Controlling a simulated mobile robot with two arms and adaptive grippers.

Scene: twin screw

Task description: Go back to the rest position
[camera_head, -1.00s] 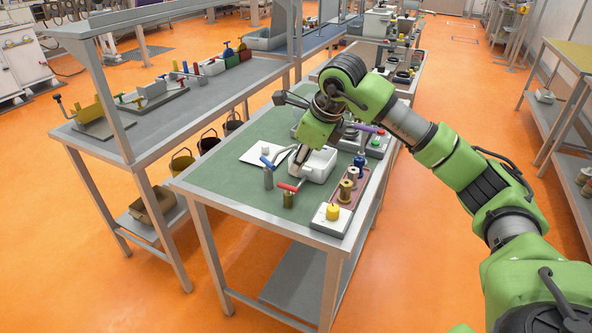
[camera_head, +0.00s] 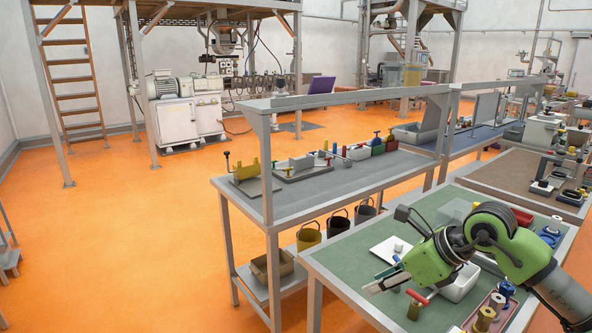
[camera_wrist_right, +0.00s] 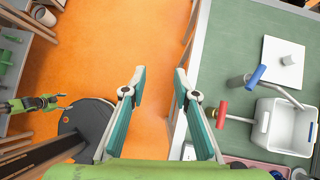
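My right gripper (camera_head: 384,284) hangs over the left edge of the green-topped table (camera_head: 350,268) in the head view, near the red-handled and blue-handled tools. In the right wrist view its two fingers (camera_wrist_right: 158,80) stand wide apart with nothing between them; orange floor and the table edge show beyond. My left gripper (camera_wrist_right: 64,102) shows small at the left of the right wrist view, its fingers apart and empty. It is not in the head view. The red-handled tool (camera_wrist_right: 223,115), the blue-handled tool (camera_wrist_right: 256,76) and the white bin (camera_wrist_right: 290,127) lie to the right of the right gripper.
A white plate (camera_head: 388,250) with a small white piece lies on the table. Open orange floor (camera_head: 130,240) spreads to the left.

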